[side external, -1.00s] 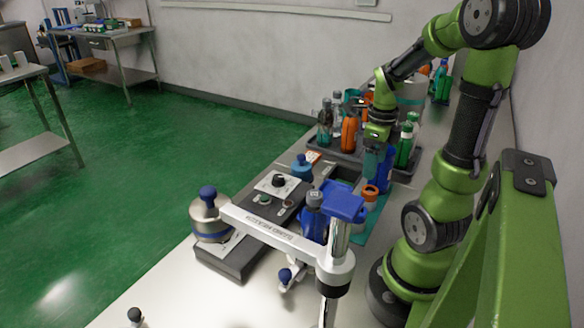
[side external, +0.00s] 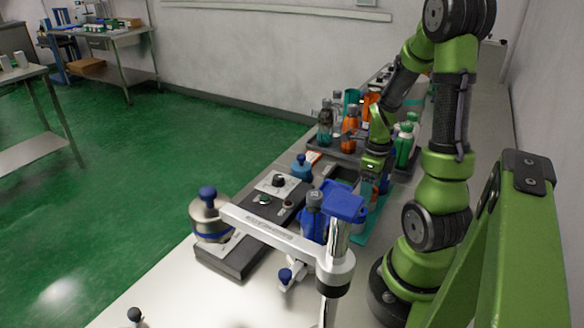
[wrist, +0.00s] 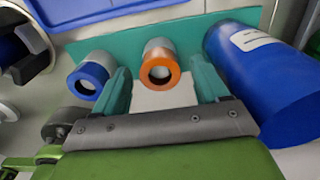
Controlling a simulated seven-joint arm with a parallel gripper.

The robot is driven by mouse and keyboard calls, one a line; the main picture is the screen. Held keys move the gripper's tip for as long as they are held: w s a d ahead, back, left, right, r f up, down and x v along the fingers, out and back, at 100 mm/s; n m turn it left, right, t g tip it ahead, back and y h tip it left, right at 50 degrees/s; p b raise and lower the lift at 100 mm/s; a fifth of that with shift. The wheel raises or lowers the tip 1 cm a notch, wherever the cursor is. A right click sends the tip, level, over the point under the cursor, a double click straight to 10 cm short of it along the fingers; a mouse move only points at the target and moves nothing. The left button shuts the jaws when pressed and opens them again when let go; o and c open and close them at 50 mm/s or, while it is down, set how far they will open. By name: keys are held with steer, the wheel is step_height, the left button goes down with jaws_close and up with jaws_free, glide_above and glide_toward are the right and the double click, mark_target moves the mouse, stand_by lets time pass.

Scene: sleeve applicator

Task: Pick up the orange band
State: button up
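The orange band (wrist: 160,72) shows in the wrist view as a ring around the end of a short pale cylinder (wrist: 157,45). My gripper (wrist: 158,68) is open, with one teal finger to the left of the orange band and one to the right. Gaps show on both sides, and nothing is held. In the side external view my gripper (side external: 369,182) is low over the bench and largely hides the orange band.
A blue band (wrist: 88,78) on a similar cylinder lies just left of the left finger. A large blue container (wrist: 265,80) stands close to the right finger. A teal mat (wrist: 205,30) lies beneath. Bottles in a tray (side external: 345,150) stand behind, and a white arm fixture (side external: 275,232) in front.

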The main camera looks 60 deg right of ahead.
steer(key=c, duration=1)
step_height(320, 180, up, 10)
steer(key=shift+r, duration=0.1)
steer(key=shift+r, duration=0.2)
